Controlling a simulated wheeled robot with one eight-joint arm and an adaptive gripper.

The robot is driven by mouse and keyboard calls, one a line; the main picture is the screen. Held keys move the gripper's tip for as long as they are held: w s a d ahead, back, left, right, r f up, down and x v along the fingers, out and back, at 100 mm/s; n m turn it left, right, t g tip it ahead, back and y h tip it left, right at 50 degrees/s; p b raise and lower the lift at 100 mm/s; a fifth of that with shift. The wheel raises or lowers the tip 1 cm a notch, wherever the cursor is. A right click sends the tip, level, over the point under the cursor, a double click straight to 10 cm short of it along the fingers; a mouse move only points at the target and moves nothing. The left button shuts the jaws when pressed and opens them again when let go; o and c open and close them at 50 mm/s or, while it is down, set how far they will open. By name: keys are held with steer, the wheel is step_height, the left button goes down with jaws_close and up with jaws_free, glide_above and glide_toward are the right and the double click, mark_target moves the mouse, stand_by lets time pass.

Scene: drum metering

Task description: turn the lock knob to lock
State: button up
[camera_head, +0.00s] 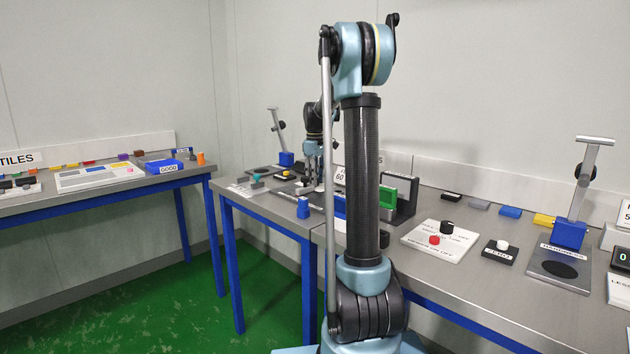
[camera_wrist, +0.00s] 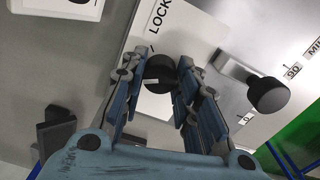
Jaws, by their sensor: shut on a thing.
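The lock knob (camera_wrist: 158,70) is a round black knob on a white plate (camera_wrist: 178,30) printed with the word LOCK, in the wrist view. A small pale mark shows on the knob's near side. My gripper (camera_wrist: 162,80) has its two blue-grey fingers on either side of the knob, shut on it. The fingers hide part of its sides. In the head view my gripper (camera_head: 319,184) is low over the far part of the right bench, partly behind my arm. The lock knob cannot be made out there.
A second black knob (camera_wrist: 268,95) stands close to the right of the gripper, near marks 0 and 90.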

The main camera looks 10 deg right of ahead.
steer(key=m, duration=0.4)
steer(key=shift+w+d+m, duration=0.1)
steer(key=shift+w+m, duration=0.05)
steer(key=shift+m, duration=0.25)
steer(key=m, duration=0.3)
steer(key=shift+m, duration=0.3)
steer(key=m, duration=0.4)
steer(key=shift+m, duration=1.4)
steer(key=o, duration=1.1)
steer(key=shift+c, duration=0.2)
